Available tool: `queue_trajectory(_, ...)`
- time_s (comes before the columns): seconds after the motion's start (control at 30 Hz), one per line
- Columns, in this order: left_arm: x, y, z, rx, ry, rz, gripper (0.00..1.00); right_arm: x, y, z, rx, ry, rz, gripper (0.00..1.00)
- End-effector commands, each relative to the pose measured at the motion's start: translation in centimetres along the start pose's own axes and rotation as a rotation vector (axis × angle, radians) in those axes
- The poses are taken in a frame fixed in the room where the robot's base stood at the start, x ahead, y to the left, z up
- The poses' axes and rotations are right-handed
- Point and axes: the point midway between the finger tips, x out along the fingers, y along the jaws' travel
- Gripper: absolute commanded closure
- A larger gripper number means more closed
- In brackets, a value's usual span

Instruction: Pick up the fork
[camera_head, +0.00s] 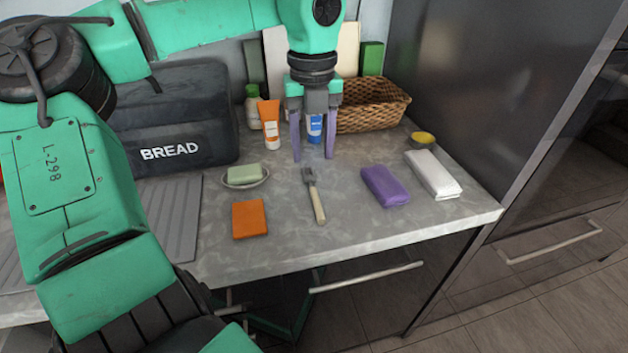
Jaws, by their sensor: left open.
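The fork (317,203) lies on the grey stone counter (290,242), with its light handle toward the front edge and its dark head toward the back. My left gripper (313,158) hangs over the counter, pointing down, with its two purple fingers spread apart and nothing between them. Its fingertips appear just behind the head of the fork and apart from it. How high they are above the counter is hard to tell. My right gripper is not in view.
Around the fork are an orange block (248,219), a soap dish (245,181), a purple packet (385,186) and a white packet (433,174). A wicker basket (372,107), an orange tube (270,124) and a black bread box (180,115) stand behind. A dark fridge (480,85) bounds the right.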

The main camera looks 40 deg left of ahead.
Motion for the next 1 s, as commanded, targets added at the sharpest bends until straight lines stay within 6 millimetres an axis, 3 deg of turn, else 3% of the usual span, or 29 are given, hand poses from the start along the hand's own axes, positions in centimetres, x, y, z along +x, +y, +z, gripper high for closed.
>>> queue_trajectory(0.13, 3.1, 0.0, 0.0, 0.0, 0.004, 0.001, 0.45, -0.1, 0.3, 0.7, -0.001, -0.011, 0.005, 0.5)
queue_trajectory(0.47, 8.4, -0.1, 0.2, -0.001, 0.005, 0.002, 0.45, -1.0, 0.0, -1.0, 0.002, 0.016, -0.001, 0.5)
queue_trajectory(0.7, 9.1, -0.2, 0.3, -0.001, 0.0, 0.0, 0.45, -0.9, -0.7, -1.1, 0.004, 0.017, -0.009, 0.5)
queue_trajectory(0.73, 9.1, -0.2, 0.3, -0.001, 0.0, 0.0, 0.49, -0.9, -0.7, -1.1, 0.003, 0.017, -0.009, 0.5)
queue_trajectory(0.87, 9.1, -0.2, 0.3, -0.001, 0.0, 0.0, 0.99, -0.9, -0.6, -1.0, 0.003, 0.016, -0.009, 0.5)
queue_trajectory(1.0, 9.1, -0.2, 0.3, -0.001, 0.0, 0.0, 1.0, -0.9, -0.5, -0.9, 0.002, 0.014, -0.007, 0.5)
